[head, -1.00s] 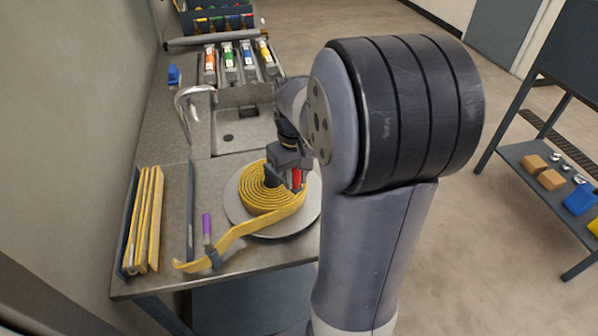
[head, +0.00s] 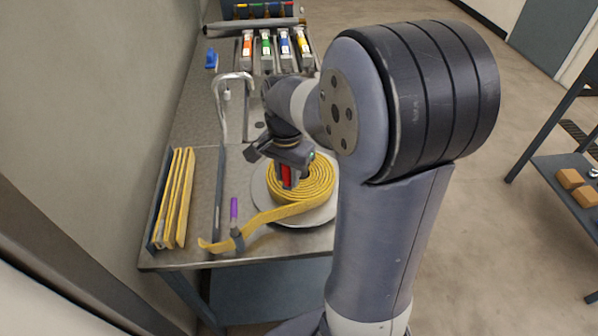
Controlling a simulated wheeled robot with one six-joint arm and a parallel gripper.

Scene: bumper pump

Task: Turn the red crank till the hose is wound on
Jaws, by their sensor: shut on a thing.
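The yellow hose (head: 318,185) lies coiled on a round grey plate (head: 261,193) at the table's near end. Its loose tail (head: 222,246) runs to the lower left, past a post with a purple handle (head: 234,208). The red crank (head: 286,177) stands up at the left part of the coil. My gripper (head: 287,168) is over the coil, shut on the red crank from above.
Several yellow folded strips (head: 176,198) stand in a rack at the left by the wall. A tap (head: 221,100) and sink lie behind the plate. Several coloured-label bottles (head: 266,52) and a blue item (head: 211,58) are farther back. A shelf with boxes (head: 570,180) is at right.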

